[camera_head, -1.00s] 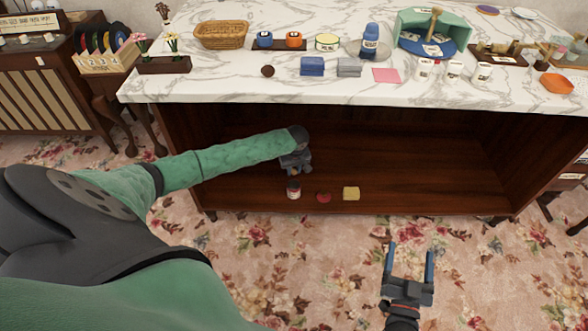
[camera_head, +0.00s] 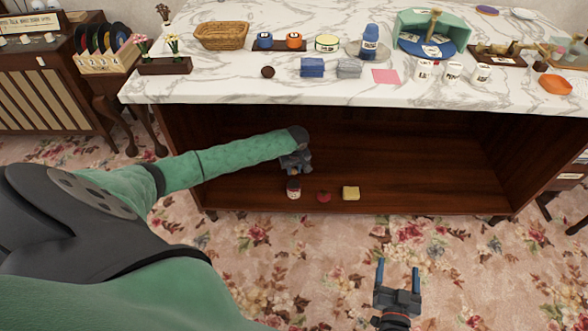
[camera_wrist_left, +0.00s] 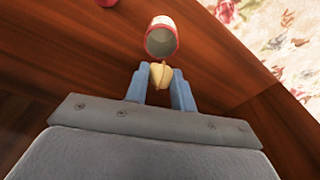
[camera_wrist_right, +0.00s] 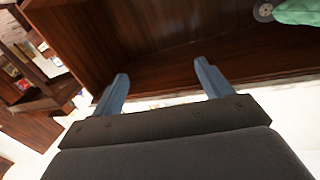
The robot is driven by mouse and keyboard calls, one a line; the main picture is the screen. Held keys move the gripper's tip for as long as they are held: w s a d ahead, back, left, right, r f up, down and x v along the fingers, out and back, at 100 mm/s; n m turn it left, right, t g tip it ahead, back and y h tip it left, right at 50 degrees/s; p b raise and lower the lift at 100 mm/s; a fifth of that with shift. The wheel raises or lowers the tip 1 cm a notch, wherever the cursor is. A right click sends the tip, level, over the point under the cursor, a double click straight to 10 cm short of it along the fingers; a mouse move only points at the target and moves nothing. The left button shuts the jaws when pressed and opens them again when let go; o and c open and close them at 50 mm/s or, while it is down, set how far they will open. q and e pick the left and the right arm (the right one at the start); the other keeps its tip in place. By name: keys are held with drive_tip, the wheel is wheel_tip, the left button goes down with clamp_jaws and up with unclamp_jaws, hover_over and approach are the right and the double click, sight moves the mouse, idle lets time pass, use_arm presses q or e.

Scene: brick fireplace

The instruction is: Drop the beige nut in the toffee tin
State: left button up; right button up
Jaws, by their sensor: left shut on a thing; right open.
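The beige nut (camera_wrist_left: 161,75) is held between the blue fingers of my left gripper (camera_wrist_left: 161,84) in the left wrist view. The toffee tin (camera_wrist_left: 161,38) is an open red-and-white can just beyond the fingertips, its mouth facing the camera. In the head view the tin (camera_head: 293,190) stands upright on the low shelf, and my left gripper (camera_head: 296,172) is just above and behind it. My right gripper (camera_head: 398,265) is open and empty over the carpet in front of the shelf; its spread fingers also show in the right wrist view (camera_wrist_right: 160,85).
On the low shelf, a red round object (camera_head: 324,197) and a yellow block (camera_head: 351,193) are right of the tin. The marble counter (camera_head: 220,88) overhangs the shelf and carries many objects. The shelf's right part is clear.

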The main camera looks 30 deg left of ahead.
use_arm(q)
drive_tip(key=shift+f, duration=1.8)
wheel_tip(320, 180, down, 2)
drive_tip(key=shift+f+b, duration=0.2)
drive_tip(key=shift+b, duration=0.2)
use_arm(e)
wheel_tip(320, 180, up, 8)
drive_tip(key=w+t, duration=0.1)
drive_tip(key=t, duration=0.1)
drive_tip(key=shift+t+y, duration=0.3)
drive_tip(key=shift+t, duration=0.1)
drive_tip(key=shift+d, duration=0.1)
